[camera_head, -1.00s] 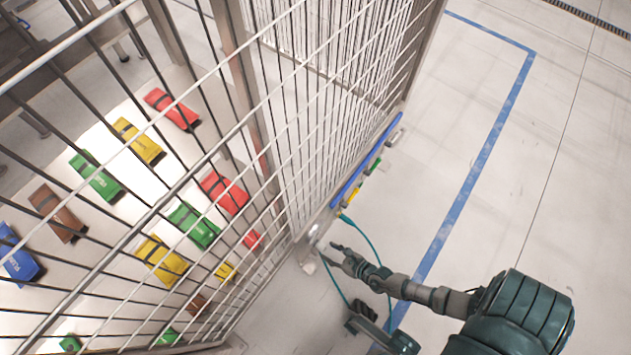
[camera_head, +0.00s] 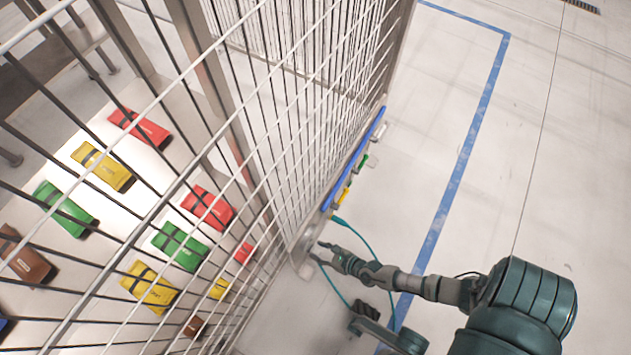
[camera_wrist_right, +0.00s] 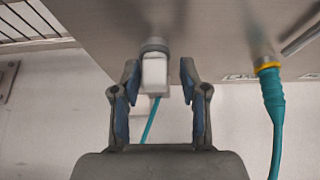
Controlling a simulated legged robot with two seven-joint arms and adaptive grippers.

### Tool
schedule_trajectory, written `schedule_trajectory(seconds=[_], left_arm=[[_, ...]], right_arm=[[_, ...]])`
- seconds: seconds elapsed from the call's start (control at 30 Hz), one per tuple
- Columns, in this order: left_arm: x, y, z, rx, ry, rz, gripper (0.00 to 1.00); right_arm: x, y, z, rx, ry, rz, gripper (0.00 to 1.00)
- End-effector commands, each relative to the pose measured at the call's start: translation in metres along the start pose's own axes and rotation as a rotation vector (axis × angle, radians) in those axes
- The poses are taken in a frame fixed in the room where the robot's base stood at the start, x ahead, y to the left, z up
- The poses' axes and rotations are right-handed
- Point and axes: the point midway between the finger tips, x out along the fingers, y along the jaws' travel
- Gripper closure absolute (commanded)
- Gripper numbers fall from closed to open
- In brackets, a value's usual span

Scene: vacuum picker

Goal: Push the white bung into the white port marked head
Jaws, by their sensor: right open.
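In the right wrist view, a white block (camera_wrist_right: 154,72) with a grey collar at its top sits against the grey metal panel (camera_wrist_right: 215,35). I cannot tell whether it is the white bung or part of the white port, and no "head" marking is readable. My right gripper (camera_wrist_right: 158,92) is open, with one finger on each side of the block and gaps showing. In the head view my right gripper (camera_head: 321,253) is at the foot of the cage, by the panel's near end. My left gripper is not in view.
A teal connector (camera_wrist_right: 272,95) with a yellow ring hangs from the panel, right of my fingers. A blue bar (camera_head: 354,160) runs along the cage foot, with small white (camera_head: 381,131), green and yellow pieces beside it. Colored packs lie behind the mesh (camera_head: 290,150). Floor to the right is clear.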

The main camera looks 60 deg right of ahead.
Motion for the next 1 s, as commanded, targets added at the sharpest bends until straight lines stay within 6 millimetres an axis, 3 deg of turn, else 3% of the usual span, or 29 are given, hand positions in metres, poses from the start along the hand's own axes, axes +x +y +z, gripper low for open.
schedule_trajectory(seconds=[0.07, 0.1, 0.27, 1.0], left_arm=[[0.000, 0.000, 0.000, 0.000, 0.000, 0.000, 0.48], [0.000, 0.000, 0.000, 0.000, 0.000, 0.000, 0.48], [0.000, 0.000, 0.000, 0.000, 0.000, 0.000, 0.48], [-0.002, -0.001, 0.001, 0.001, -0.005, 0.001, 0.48]], right_arm=[[0.000, 0.001, 0.000, 0.000, -0.001, 0.000, 0.56], [0.000, 0.001, 0.001, -0.001, -0.001, 0.000, 0.61], [0.000, 0.001, 0.001, -0.001, -0.001, -0.001, 1.00], [-0.022, 0.000, -0.012, -0.001, 0.000, 0.000, 1.00]])
